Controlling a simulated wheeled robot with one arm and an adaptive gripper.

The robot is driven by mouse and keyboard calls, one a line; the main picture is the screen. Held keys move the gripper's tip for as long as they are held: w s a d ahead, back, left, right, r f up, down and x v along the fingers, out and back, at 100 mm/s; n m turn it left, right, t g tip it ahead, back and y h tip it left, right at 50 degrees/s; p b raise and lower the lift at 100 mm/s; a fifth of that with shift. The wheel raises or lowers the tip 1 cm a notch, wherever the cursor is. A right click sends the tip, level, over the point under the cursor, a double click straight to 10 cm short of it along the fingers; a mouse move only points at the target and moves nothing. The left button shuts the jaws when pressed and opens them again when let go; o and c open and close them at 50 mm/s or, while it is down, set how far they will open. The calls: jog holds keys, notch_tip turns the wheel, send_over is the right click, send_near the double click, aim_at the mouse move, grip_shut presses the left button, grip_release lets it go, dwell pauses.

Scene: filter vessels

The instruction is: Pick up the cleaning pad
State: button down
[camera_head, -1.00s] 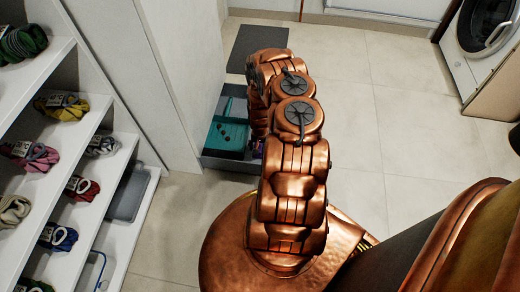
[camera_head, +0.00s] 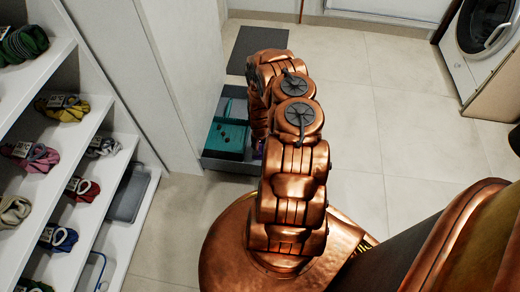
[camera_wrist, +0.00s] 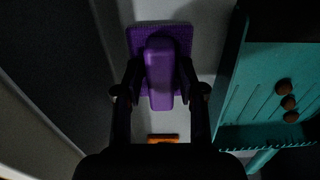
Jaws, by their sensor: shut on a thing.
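The cleaning pad (camera_wrist: 160,72) is purple, with a flat textured plate and a raised handle block, in the upper middle of the wrist view. My gripper (camera_wrist: 160,82) is shut on its handle block, one finger on each side. In the head view a small bit of purple (camera_head: 258,148) shows beside my arm, low by the grey bin. My arm hides the rest of the pad and the gripper there.
A teal slotted holder (camera_wrist: 270,90) with several brown knobs stands right of the pad, and it also shows in the grey bin (camera_head: 228,165). A small orange item (camera_wrist: 163,138) lies below the pad. A shelf (camera_head: 110,165) with bundled cloths stands left. A dark mat (camera_head: 258,42) lies behind; floor at right is clear.

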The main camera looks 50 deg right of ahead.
aim_at(260, 148)
notch_tip(260, 148, up, 10)
jog(key=p, duration=0.5)
jog(key=shift+f, duration=0.2)
jog(key=shift+a, duration=0.1)
jog(key=c, duration=1.5)
grip_release()
grip_shut()
jog(key=shift+r, duration=0.1)
